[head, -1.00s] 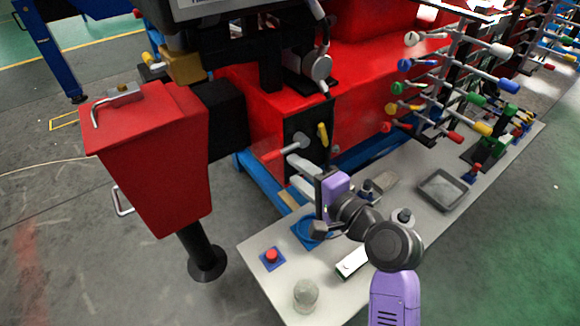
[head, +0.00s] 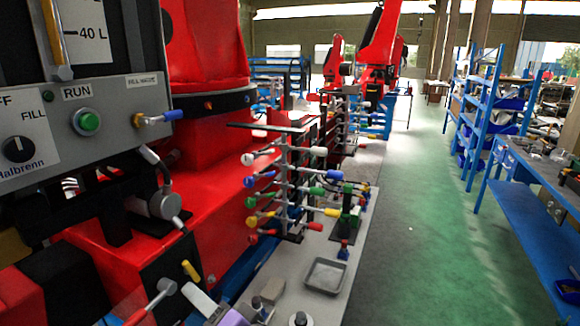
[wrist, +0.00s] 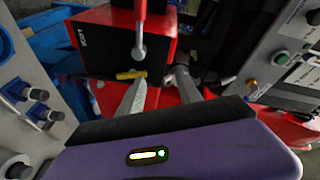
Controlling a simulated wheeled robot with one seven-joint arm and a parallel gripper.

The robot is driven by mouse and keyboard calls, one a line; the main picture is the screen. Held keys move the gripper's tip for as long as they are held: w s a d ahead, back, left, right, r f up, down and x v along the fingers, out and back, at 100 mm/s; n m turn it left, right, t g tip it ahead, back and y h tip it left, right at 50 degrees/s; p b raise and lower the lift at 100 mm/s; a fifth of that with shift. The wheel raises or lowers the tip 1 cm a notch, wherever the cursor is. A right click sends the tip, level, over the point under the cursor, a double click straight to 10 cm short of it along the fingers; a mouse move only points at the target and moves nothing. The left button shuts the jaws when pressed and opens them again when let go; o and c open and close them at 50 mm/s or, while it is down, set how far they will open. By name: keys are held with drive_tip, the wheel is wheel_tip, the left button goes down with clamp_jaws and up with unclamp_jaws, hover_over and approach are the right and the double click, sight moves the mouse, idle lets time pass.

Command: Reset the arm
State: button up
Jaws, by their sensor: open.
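My gripper (wrist: 160,82) is open and empty in the wrist view, its two grey fingers apart. They point at a black panel (wrist: 105,45) with a red-handled lever (wrist: 139,22) and a small yellow handle (wrist: 130,75). The fingertips are close to the yellow handle in the picture; whether they touch the panel I cannot tell. In the head view, only part of my gripper (head: 200,302) shows at the bottom edge, beside the lever (head: 164,288) and below the yellow handle (head: 191,271). Most of my arm is out of that view.
A control box (head: 65,110) with dials and a green button stands at left. A rack of coloured pegs (head: 290,190) and a grey tray (head: 325,275) are on the bench at centre. Blue shelving (head: 490,110) stands at right; the green aisle (head: 415,220) is clear.

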drive_tip(key=s+d+f+n+t+h, duration=0.1)
drive_tip(key=s+d+f+t+h, duration=0.2)
drive_tip(key=d, duration=0.5)
drive_tip(key=s+d+f+t+h, duration=0.1)
drive_tip(key=s+d+f+h, duration=0.1)
drive_tip(key=s+d, duration=0.5)
drive_tip(key=s+d+f+n+t+h, duration=0.1)
drive_tip(key=s+d+f+t+h, duration=0.15)
drive_tip(key=d, duration=0.75)
drive_tip(key=s+d+g+h, duration=0.1)
drive_tip(key=s+d, duration=0.3)
drive_tip(key=s, duration=0.5)
drive_tip(key=s+d+f+h, duration=0.1)
drive_tip(key=s+d+h, duration=0.2)
drive_tip(key=s, duration=0.5)
drive_tip(key=s+d+n+g+h, duration=0.1)
drive_tip(key=s+d+h, duration=0.1)
drive_tip(key=s+d, duration=0.3)
drive_tip(key=s, duration=0.4)
drive_tip(key=shift+s+f+g, duration=0.15)
drive_tip(key=shift+s+g, duration=0.2)
drive_tip(key=shift+c, duration=0.5)
